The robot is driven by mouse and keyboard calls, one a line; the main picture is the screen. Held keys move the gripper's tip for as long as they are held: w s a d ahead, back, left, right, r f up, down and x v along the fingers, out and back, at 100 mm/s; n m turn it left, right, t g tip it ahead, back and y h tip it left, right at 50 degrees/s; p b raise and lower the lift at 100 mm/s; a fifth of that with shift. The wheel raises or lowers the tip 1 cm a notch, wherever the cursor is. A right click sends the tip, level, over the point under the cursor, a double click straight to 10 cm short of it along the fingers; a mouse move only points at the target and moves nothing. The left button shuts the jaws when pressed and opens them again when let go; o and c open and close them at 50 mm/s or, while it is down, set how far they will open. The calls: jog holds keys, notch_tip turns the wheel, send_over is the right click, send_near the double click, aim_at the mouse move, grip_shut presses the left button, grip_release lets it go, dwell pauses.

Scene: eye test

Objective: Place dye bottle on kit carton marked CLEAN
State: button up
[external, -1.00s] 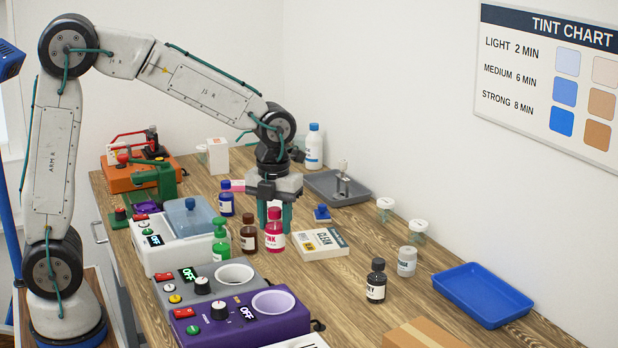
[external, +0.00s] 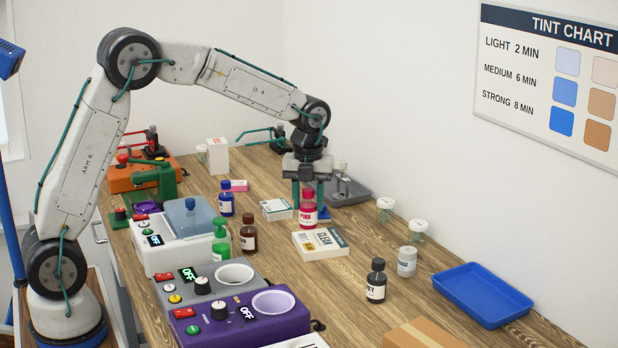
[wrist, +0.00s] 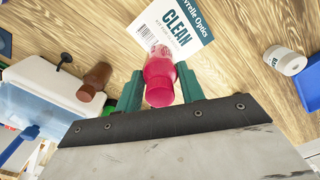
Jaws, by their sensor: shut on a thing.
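The pink dye bottle (external: 307,216) has a white PINK label and stands upright between the teal fingers of my gripper (external: 308,197). My gripper is shut on it around its upper part. The kit carton marked CLEAN (external: 322,246) lies flat on the table, white with a dark band. The bottle's base shows at the carton's back edge in the external view; I cannot tell its height above it. In the wrist view, the bottle (wrist: 158,78) overlaps the lower part of the carton (wrist: 180,22), with the word CLEAN visible beside it.
Another white carton (external: 276,210) lies to the left of the bottle. A brown bottle (external: 249,234), a blue bottle (external: 226,200) and a dark bottle (external: 376,284) stand around. A white jar (external: 407,262) and a blue tray (external: 482,294) are to the right.

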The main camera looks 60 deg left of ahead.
jog(key=shift+w+f, duration=1.6)
jog(key=shift+f, duration=0.3)
jog(key=shift+f, duration=0.15)
jog(key=o, duration=1)
jog(key=shift+o, duration=0.2)
